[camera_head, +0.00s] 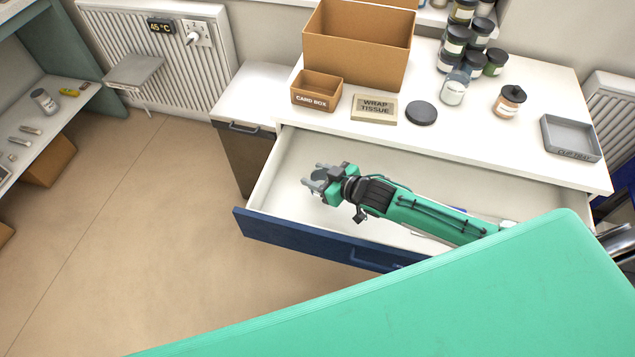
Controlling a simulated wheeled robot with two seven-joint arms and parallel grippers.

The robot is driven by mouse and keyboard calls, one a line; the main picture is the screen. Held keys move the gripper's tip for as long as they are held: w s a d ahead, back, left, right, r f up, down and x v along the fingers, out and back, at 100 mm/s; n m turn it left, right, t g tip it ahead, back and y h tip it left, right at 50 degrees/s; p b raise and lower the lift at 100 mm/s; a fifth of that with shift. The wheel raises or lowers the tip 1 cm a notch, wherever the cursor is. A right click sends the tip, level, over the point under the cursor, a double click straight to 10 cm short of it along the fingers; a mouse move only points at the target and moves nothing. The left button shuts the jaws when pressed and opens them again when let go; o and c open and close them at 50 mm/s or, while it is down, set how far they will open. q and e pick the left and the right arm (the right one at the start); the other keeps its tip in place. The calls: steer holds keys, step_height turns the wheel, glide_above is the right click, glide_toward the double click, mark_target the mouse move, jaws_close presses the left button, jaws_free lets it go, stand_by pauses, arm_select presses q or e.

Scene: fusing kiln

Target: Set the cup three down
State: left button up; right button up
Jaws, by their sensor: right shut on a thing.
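My right gripper (318,182) reaches in from the right, over the left part of the open drawer (290,160). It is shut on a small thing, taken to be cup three. The thing is grey like the fingers and mostly hidden by them, so its shape and number cannot be read. I cannot tell how far it is above the drawer floor. A shallow grey tray (571,138), marked as a cup tray, stands on the white worktop (470,138) at the right and looks empty. My left gripper is out of view.
On the worktop stand a large cardboard box (357,48), a small card box (317,91), wrap tissue (374,109), a dark disc (421,113), a clear jar (453,90), a brown jar (509,102) and stacked jars (456,40). The blue drawer front (310,240) sticks out.

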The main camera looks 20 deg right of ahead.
step_height(320, 180, down, 4)
steer(key=shift+r, duration=0.25)
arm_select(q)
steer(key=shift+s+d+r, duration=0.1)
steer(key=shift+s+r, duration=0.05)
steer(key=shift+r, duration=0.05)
arm_select(e)
steer(key=shift+f, duration=0.15)
steer(key=o, duration=1)
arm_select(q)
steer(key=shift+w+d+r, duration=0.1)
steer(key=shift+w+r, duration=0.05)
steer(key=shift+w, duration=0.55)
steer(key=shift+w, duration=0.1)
